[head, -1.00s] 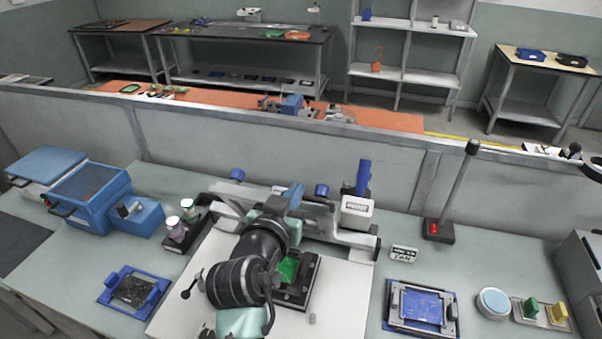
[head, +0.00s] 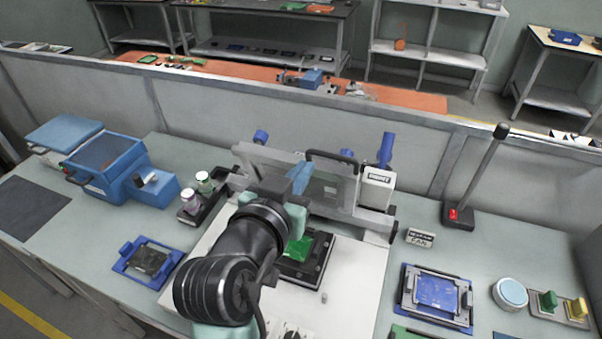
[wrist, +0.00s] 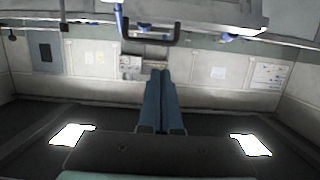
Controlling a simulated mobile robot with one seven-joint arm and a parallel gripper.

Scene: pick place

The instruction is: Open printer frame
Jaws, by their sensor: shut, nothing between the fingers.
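The printer has a pale base plate (head: 345,285) and a grey printer frame (head: 270,160) at its back. The frame appears raised and tilted up, with a black handle (head: 333,157) on its upper edge. The handle also shows at the top of the wrist view (wrist: 150,38), ahead of the fingers. My gripper (head: 300,178) is in front of the frame, just left of and below the handle. In the wrist view its blue fingers (wrist: 160,98) are together with nothing between them. Whether the fingers touch the frame cannot be told. A green board (head: 298,248) lies on a black fixture below, partly hidden by my arm.
A white block with a blue lever (head: 378,185) stands at the printer's right. Jars (head: 190,200) and a blue machine (head: 105,165) are at left. A blue board in a holder (head: 437,292) and a black post (head: 475,180) are at right. A low partition runs behind.

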